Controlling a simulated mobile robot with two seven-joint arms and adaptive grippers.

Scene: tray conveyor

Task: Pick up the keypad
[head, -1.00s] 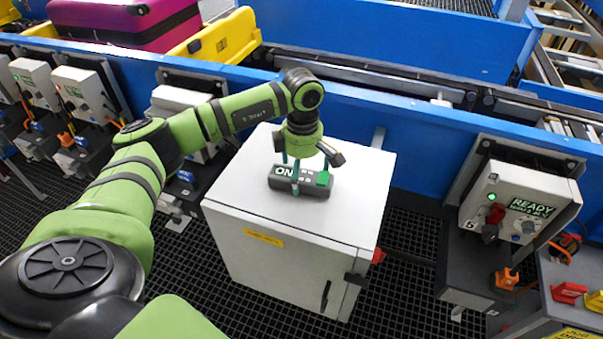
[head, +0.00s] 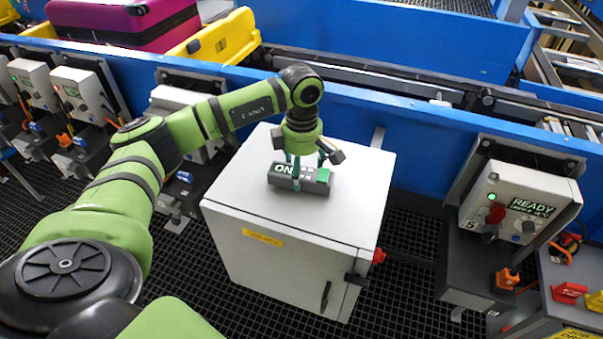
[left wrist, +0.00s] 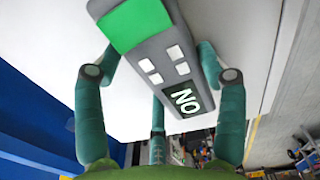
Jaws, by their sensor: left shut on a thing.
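The keypad (head: 312,174) is a dark grey bar with a green end, pale keys and a small screen reading "ON". In the head view it is at the top of the white cabinet (head: 270,215); I cannot tell if it touches the surface. It also shows in the left wrist view (left wrist: 150,62), its screen end towards the gripper base. My left gripper (head: 296,170) comes down from above and is shut on the keypad, its teal fingers (left wrist: 165,95) on both sides of it. My right gripper is not in view.
A blue conveyor wall (head: 390,110) runs behind the cabinet. A control box with a "READY" screen (head: 515,205) stands at the right, and more boxes (head: 85,92) line the left. A purple suitcase (head: 130,22) sits in a yellow tray (head: 222,42) at the back.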

